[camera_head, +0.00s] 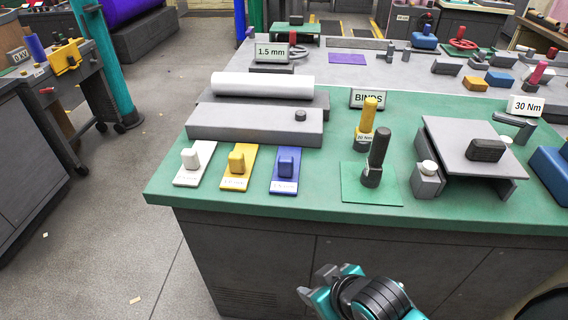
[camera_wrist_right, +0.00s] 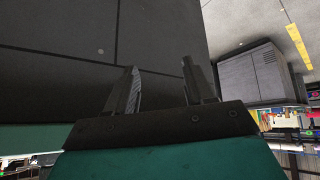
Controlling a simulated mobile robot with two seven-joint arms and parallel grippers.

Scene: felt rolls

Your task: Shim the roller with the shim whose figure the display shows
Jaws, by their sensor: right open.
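A white roller (camera_head: 262,84) lies on a grey block stand (camera_head: 255,124) at the back left of the green bench top. A display (camera_head: 271,52) behind it reads "1.5 mm". Three flat shims with knobs lie in a row in front of the stand: white (camera_head: 195,164), yellow (camera_head: 238,168) and blue (camera_head: 285,170). Their printed figures are too small to read. My right gripper (camera_head: 328,276) is open and empty in front of the bench, below its top edge. Its two fingers (camera_wrist_right: 160,88) show apart in the right wrist view. My left gripper is not in view.
A "BINDS" sign (camera_head: 370,98), a yellow-handled tool (camera_head: 368,122) and a dark-handled tool (camera_head: 376,158) stand right of the shims. A grey fixture (camera_head: 470,150) and a "30 Nm" sign (camera_head: 527,106) are farther right. The bench's front left strip is clear.

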